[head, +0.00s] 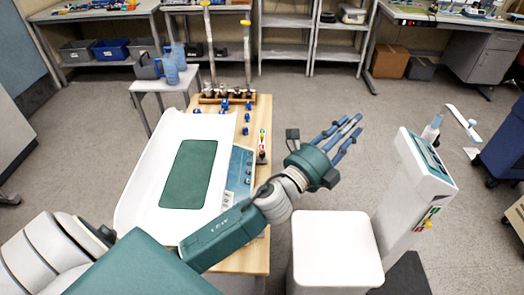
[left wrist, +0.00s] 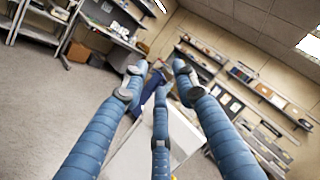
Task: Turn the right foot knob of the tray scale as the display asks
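The tray scale, a white curved tray (head: 145,185) with a green pad (head: 188,174), lies on a wooden table (head: 258,110). A blue panel (head: 240,168) sits along its right side; its display is too small to read and partly behind my forearm. I cannot make out the right foot knob. My left gripper (head: 345,133) is in the air right of the table, apart from the scale. Its fingers are spread and empty, as the left wrist view also shows (left wrist: 158,76). My right gripper is in neither view.
A white stool-like block (head: 335,250) and a white column unit (head: 415,185) stand to the right. Small blue pieces (head: 246,118) and two upright rods (head: 247,55) are at the table's far end. A small side table (head: 160,82) holds blue bottles. Floor beyond is clear.

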